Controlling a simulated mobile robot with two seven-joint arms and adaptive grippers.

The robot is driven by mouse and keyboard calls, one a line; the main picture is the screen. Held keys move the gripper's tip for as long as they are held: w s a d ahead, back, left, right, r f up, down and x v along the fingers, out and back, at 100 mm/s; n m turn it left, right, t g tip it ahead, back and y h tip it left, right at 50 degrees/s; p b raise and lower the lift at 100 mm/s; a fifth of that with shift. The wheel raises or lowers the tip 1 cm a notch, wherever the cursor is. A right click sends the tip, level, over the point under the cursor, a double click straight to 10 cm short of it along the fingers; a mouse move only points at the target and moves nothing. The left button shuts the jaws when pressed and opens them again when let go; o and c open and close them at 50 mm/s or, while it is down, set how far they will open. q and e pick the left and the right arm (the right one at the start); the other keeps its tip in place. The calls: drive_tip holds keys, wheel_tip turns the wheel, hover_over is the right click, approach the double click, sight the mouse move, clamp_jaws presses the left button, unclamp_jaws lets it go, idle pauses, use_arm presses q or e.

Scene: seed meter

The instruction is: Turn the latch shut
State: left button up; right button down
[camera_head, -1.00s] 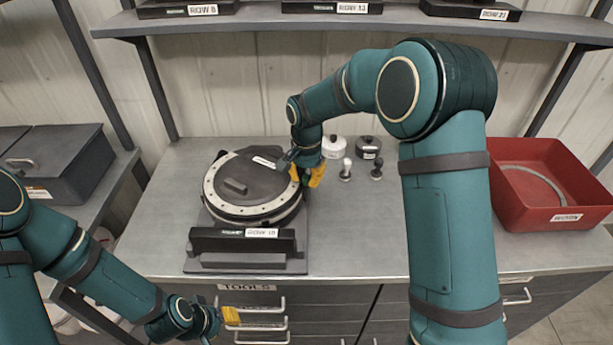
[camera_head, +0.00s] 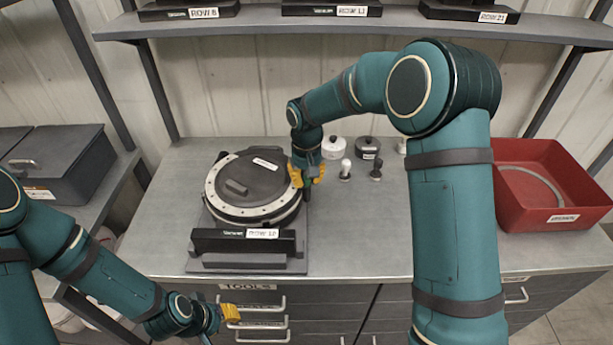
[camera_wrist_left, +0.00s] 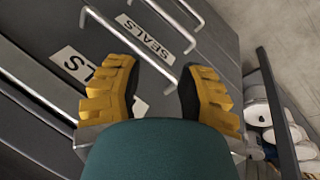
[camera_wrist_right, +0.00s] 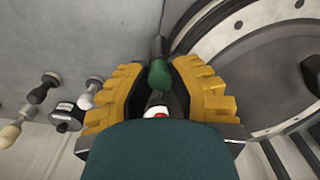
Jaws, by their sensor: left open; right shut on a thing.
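The seed meter (camera_head: 232,188) is a round dark housing with a pale, bolted rim and a closed lid. It sits on the bench, left of centre. My right gripper (camera_head: 307,175) is at the right side of its rim. In the right wrist view, its yellow fingers (camera_wrist_right: 158,85) are shut on the green-ended latch handle (camera_wrist_right: 159,72). The pale rim (camera_wrist_right: 215,50) curves past close by on the right. The fingers hide part of the latch. My left gripper (camera_head: 230,312) is open and empty in front of the drawers; its fingers also show in the left wrist view (camera_wrist_left: 160,90).
A white pot (camera_head: 333,148), a dark pot (camera_head: 367,148) and two small knobbed tools (camera_head: 376,170) stand right of my right gripper. A red bin (camera_head: 548,190) is at the far right. Drawer handles (camera_head: 262,325) stick out near my left gripper. The bench's middle front is clear.

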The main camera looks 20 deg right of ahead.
sight(306, 178)
drive_tip(key=n, duration=0.4)
drive_tip(key=shift+n+p, duration=0.6)
drive_tip(key=shift+n, duration=1.6)
drive_tip(key=c, duration=0.8)
unclamp_jaws()
wheel_tip(306, 178, up, 12)
drive_tip(key=shift+f, duration=0.1)
